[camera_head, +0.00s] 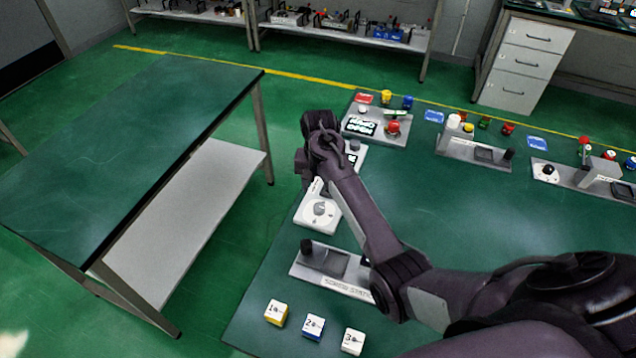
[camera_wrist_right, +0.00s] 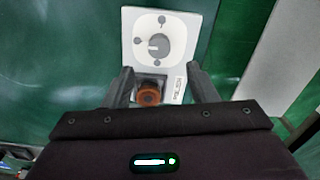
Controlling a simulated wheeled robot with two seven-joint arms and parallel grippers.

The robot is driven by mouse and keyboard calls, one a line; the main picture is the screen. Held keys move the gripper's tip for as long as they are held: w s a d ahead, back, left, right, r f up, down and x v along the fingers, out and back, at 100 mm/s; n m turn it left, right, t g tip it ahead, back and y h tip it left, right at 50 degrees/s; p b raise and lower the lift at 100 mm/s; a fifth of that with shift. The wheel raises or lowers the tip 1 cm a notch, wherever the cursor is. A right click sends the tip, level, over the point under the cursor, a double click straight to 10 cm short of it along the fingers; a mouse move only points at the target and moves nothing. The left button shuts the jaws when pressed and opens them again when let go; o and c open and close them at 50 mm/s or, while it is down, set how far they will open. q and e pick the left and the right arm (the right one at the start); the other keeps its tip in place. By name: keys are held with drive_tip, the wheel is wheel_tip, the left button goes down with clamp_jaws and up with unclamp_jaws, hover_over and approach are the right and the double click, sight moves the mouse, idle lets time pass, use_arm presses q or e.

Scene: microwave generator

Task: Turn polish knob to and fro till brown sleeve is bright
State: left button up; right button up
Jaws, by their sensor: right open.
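The polish station is a white plate (camera_wrist_right: 190,22) with a round grey knob (camera_wrist_right: 156,47) in the right wrist view; the knob also shows in the head view (camera_head: 319,209). The knob's pointer is turned toward the picture's left. Below the knob, the brown sleeve (camera_wrist_right: 149,97) sits at a dark holder beside the POLISH label (camera_wrist_right: 177,90). My right gripper (camera_wrist_right: 161,78) is open, with its fingers apart on either side of the sleeve end of the station. The knob lies beyond the fingertips. In the head view my right arm hides the sleeve.
A screen station (camera_head: 330,284) and numbered blocks 1 (camera_head: 276,312), 2 (camera_head: 313,326) and 3 (camera_head: 352,341) stand nearer on the green table. A station with a red button (camera_head: 393,128) stands behind. The table's middle right (camera_head: 480,220) is clear.

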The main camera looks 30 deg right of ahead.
sight(319, 206)
drive_tip(key=f, duration=0.3)
drive_tip(key=shift+s+a+p, duration=0.1)
drive_tip(key=shift+s+p, duration=0.1)
drive_tip(key=shift+p, duration=0.15)
wheel_tip(319, 206, down, 4)
drive_tip(key=shift+r, duration=0.25)
drive_tip(key=shift+w+f, duration=0.1)
drive_tip(key=shift+f, duration=0.45)
drive_tip(key=c, duration=0.5)
use_arm(q)
drive_tip(key=shift+s+a+r, duration=0.2)
drive_tip(key=shift+s+r, duration=0.05)
drive_tip(key=shift+s, duration=0.35)
drive_tip(key=shift+s+a+r, duration=0.15)
drive_tip(key=shift+s+r, duration=0.1)
drive_tip(key=shift+s, duration=0.3)
use_arm(e)
drive_tip(key=shift+r, duration=0.1)
drive_tip(key=c, duration=0.5)
